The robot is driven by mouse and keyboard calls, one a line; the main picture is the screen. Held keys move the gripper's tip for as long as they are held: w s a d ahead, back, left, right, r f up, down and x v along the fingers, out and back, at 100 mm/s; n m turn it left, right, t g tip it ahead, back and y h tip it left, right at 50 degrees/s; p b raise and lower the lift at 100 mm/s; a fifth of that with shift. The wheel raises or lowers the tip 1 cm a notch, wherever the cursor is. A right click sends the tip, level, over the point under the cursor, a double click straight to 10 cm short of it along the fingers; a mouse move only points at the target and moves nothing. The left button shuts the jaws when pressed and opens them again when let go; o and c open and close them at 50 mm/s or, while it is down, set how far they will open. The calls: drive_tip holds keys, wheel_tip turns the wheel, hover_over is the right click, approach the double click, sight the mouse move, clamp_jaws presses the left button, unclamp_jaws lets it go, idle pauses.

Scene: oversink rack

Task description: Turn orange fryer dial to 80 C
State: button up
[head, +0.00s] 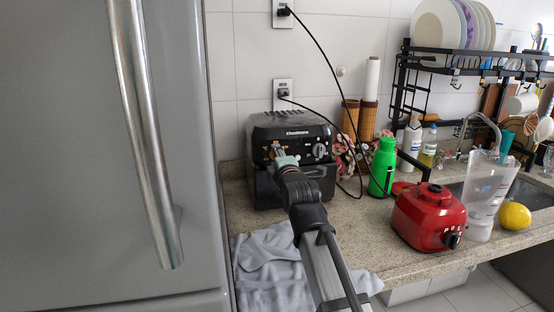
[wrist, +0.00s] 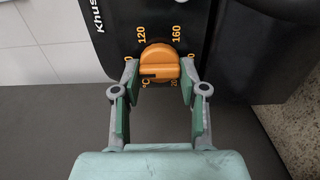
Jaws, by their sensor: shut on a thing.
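The black fryer (head: 290,128) stands on the counter against the tiled wall, with its control panel facing me. The orange dial (wrist: 158,65) is centred in the wrist view. Printed orange numbers ring it: 120 at upper left, 160 at upper right, others partly hidden by the fingers. A dark mark shows at the dial's lower left edge; I cannot tell its exact setting. My gripper (wrist: 158,82) has its fingers on both sides of the dial and is shut on it. In the head view my gripper (head: 283,161) covers the dial at the panel's left.
A grey fridge (head: 85,90) stands close on the left. A cloth (head: 270,270) lies on the front counter. A green bottle (head: 382,168), red blender base (head: 428,218) and clear jug (head: 490,190) stand to the right. Black cords (head: 333,60) hang over the fryer's right.

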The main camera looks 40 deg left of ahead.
drive_tip(key=shift+r, duration=0.1)
drive_tip(key=o, duration=1.1)
drive_tip(key=v, duration=1.2)
